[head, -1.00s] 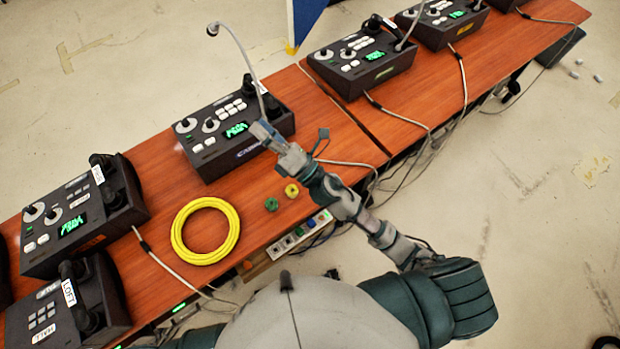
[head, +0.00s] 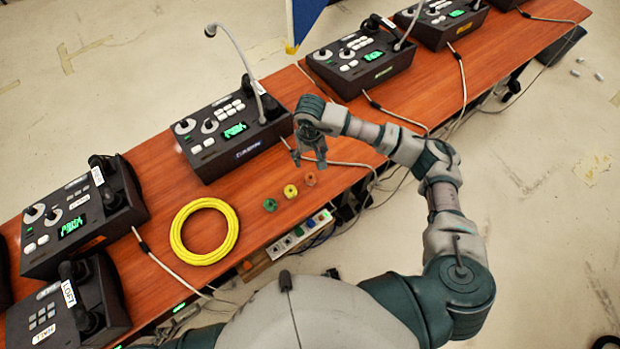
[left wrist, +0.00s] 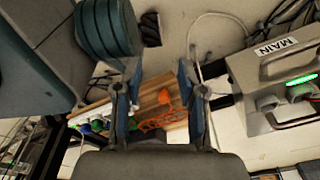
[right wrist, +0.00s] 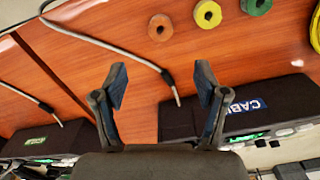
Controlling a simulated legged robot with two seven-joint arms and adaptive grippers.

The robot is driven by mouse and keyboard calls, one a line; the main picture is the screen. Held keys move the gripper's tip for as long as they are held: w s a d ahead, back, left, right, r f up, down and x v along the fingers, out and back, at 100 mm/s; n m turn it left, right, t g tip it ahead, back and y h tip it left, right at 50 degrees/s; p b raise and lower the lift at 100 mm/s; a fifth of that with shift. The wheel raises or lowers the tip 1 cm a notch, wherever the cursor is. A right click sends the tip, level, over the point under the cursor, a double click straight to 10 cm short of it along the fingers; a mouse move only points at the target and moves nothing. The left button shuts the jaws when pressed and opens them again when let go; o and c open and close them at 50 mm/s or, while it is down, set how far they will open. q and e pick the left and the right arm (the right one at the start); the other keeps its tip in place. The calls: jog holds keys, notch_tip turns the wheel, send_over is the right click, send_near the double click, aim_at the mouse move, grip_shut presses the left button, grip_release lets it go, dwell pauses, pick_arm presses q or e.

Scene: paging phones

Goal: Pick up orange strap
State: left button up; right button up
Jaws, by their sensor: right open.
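A small orange ring-shaped roll (head: 309,179) lies flat on the wooden table near its front edge. It also shows at the top of the right wrist view (right wrist: 160,27). My right gripper (head: 309,162) hangs just behind it, fingers pointing down; its jaws are open and empty in the right wrist view (right wrist: 162,84). An orange looped item (left wrist: 163,121) shows between the fingers in the left wrist view, on a light wooden surface beyond them. My left gripper (left wrist: 155,95) is open and appears empty; it is not seen in the head view. I cannot tell which orange item is the strap.
A yellow roll (head: 290,191) and a green roll (head: 270,205) lie in line with the orange one. A yellow cable coil (head: 205,231) is left of them. A dark paging phone (head: 237,135) with a gooseneck microphone stands behind. A grey cable (head: 345,164) crosses the table.

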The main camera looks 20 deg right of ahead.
send_over(310, 176)
notch_tip(310, 176, down, 7)
jog(key=shift+s+r, duration=0.1)
jog(key=shift+s, duration=0.05)
jog(key=shift+f, duration=0.6)
pick_arm(q)
jog(key=shift+s+d+f+p, duration=0.1)
jog(key=shift+s+f+p, duration=0.15)
jog(key=shift+s, duration=0.4)
jog(key=shift+s+f+p, duration=0.2)
jog(key=shift+s, duration=0.45)
pick_arm(e)
jog(key=shift+f, duration=2.35)
jog(key=c, duration=0.9)
